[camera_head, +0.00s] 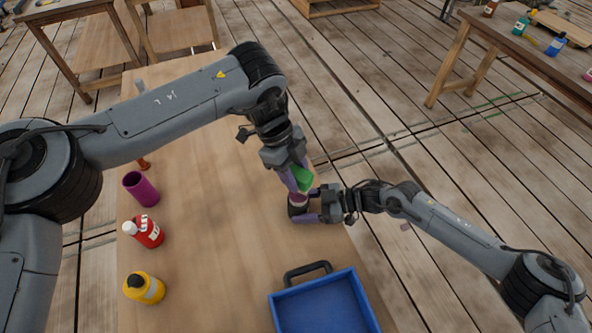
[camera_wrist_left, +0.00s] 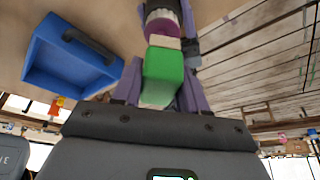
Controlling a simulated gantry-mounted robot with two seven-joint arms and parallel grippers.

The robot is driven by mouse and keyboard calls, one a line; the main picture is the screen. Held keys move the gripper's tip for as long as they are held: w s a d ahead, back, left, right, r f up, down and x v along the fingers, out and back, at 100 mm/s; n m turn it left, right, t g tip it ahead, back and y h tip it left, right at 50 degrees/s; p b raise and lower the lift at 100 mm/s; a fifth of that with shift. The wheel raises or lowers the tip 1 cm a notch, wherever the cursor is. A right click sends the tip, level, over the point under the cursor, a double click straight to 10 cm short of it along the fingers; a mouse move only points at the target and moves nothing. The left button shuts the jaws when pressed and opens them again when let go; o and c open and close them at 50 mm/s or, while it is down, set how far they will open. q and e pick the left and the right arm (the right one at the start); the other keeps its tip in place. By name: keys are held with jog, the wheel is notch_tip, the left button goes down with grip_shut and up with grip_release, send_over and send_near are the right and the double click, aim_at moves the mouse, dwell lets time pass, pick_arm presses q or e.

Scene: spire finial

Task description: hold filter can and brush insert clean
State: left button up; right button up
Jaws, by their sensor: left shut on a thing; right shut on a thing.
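My left gripper (camera_head: 299,181) is shut on a green brush (camera_head: 304,178) and holds it from above, bristles away from the jaws. In the left wrist view the green brush block (camera_wrist_left: 163,72) sits between the purple fingers, with a pale bristle band (camera_wrist_left: 165,42) at its far end. The filter can (camera_head: 297,210) is dark, with a purple insert (camera_wrist_left: 163,26) showing at its top. The bristles meet or nearly meet the insert; exact contact is hard to tell. My right gripper (camera_head: 303,205) is shut on the can from the right, near the table's right edge.
A blue tray (camera_head: 326,270) with a black handle (camera_head: 307,270) lies at the front right of the table. A magenta cup (camera_head: 141,188), a red bottle (camera_head: 149,232) and a yellow bottle (camera_head: 145,288) stand along the left edge. The table's middle (camera_head: 215,235) is clear.

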pick_arm(q)
jog(key=shift+w+a+f, duration=0.1)
jog(key=shift+a, duration=0.05)
jog(key=shift+w+a, duration=0.2)
jog(key=shift+w, duration=0.05)
dwell(0.3)
jog(key=shift+s+d+f, duration=0.1)
jog(key=shift+s+d, duration=0.65)
jog(key=shift+w+a, duration=0.75)
jog(key=shift+a, duration=0.05)
jog(key=shift+s+d+r, duration=0.2)
jog(key=shift+s+d, duration=0.55)
